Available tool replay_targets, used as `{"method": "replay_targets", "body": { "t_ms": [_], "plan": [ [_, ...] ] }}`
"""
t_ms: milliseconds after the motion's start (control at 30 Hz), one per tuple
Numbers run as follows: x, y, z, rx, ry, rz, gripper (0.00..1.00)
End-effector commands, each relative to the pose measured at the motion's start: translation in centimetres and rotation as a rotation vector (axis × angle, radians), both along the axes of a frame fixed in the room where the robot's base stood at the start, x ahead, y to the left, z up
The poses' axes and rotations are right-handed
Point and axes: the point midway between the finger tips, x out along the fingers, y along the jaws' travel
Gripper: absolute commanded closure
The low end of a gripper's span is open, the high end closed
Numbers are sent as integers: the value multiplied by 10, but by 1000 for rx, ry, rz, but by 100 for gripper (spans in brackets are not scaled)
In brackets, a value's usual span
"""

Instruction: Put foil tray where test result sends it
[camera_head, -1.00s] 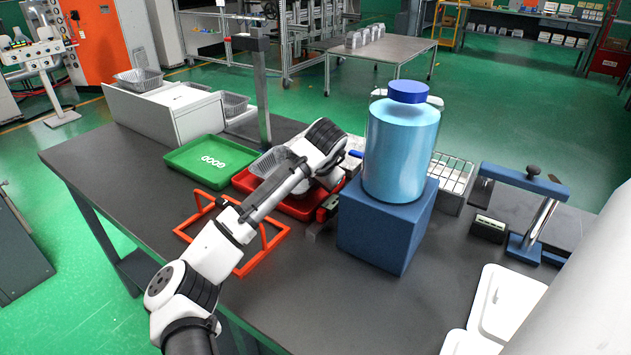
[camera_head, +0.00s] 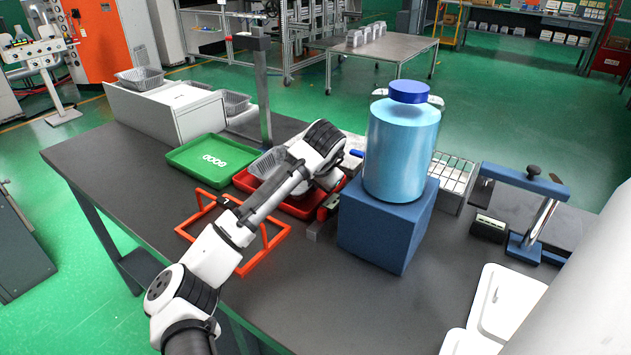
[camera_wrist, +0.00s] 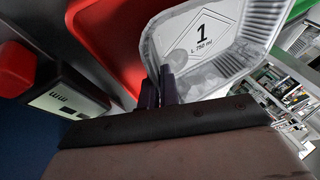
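The foil tray (camera_head: 266,161), silver with ridged walls, is at the red tray, partly hidden by my arm in the head view. In the wrist view the foil tray (camera_wrist: 240,68) is tilted, with a white label reading "1" and "L 750 ml". My gripper (camera_wrist: 160,84) has its two dark fingers close together on the tray's near wall. My arm hides the fingers in the head view. The red tray (camera_head: 243,181) is beneath; I cannot tell whether the foil tray touches it. The green tray (camera_head: 185,158), marked GOOD, is empty to its left.
An orange wire frame (camera_head: 205,207) stands in front. A blue block (camera_head: 385,235) carrying a large blue bottle (camera_head: 400,150) is close on the right. A gauge with an "mm" display (camera_wrist: 75,103) is beside the red tray. More foil trays (camera_head: 140,76) stand at the back left.

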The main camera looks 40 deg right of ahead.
Motion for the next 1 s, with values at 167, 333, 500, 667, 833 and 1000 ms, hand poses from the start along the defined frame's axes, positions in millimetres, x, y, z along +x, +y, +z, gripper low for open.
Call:
{"method": "replay_targets", "body": {
  "t_ms": [167,333,500,667,833,1000],
  "plan": [
    [0,2,0,1,0,2,100],
    [0,2,0,1,-1,1,100],
    [0,2,0,1,-1,1,89],
    [0,2,0,1,-1,1,71],
    [0,2,0,1,-1,1,71],
    [-3,3,4,0,-1,0,71]
  ]
}}
